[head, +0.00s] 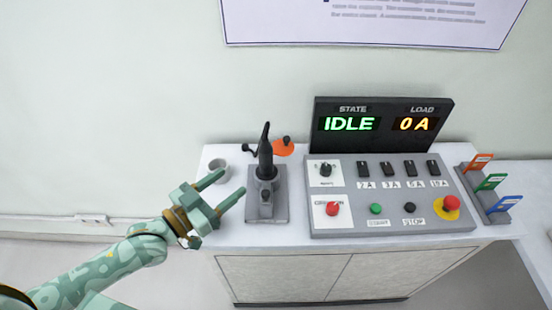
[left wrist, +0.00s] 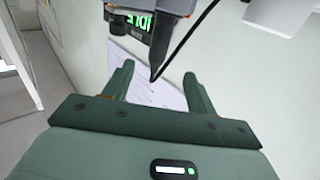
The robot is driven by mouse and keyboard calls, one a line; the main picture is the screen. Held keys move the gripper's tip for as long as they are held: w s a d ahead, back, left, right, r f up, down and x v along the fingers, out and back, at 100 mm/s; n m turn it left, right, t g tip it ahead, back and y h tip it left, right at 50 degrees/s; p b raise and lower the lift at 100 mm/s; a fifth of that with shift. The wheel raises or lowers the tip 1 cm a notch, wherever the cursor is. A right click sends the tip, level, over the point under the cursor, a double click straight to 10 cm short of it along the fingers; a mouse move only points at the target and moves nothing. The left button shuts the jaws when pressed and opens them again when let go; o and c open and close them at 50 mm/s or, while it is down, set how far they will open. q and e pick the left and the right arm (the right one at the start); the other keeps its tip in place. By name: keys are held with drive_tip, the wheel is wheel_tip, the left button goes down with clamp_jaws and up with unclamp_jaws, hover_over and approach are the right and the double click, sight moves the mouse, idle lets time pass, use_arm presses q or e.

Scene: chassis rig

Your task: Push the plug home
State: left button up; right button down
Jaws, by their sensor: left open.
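A black upright plug (head: 265,152) with a tapered top stands at a grey socket block on a flat grey base (head: 280,209), at the left of the cabinet top. I cannot tell how deep it sits. My left gripper (head: 229,183) is open and empty, just left of the block, its fingers pointing towards it. In the left wrist view, a dark tapered part with a thin cable (left wrist: 172,52) shows beyond the open fingers of the left gripper (left wrist: 157,82), apart from them. My right gripper is not in view.
A control panel (head: 450,223) with switches and buttons stands right of the block. Its display (head: 382,123) reads IDLE and 0 A. A grey cup (head: 218,170) and an orange disc (head: 283,149) with a black knob are near the plug. Coloured tags (head: 490,182) stand far right.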

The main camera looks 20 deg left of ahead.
sight(260, 160)
use_arm(q)
drive_tip(key=b+x, duration=0.1)
drive_tip(key=x, duration=0.5)
drive_tip(key=shift+w, duration=0.1)
drive_tip(key=x, duration=0.2)
drive_tip(key=shift+w+d, duration=0.2)
drive_tip(key=shift+w, duration=0.1)
drive_tip(key=shift+w+d, duration=0.25)
drive_tip(key=shift+w, duration=0.2)
drive_tip(key=b+x, duration=0.1)
drive_tip(key=x, duration=0.3)
drive_tip(key=shift+w+d, duration=0.2)
drive_tip(key=shift+w, duration=0.05)
drive_tip(key=shift+r, duration=0.15)
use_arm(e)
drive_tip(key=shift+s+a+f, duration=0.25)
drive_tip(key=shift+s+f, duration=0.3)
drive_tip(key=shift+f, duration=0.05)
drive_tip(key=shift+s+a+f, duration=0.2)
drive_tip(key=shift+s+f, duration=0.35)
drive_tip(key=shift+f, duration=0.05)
use_arm(q)
clamp_jaws()
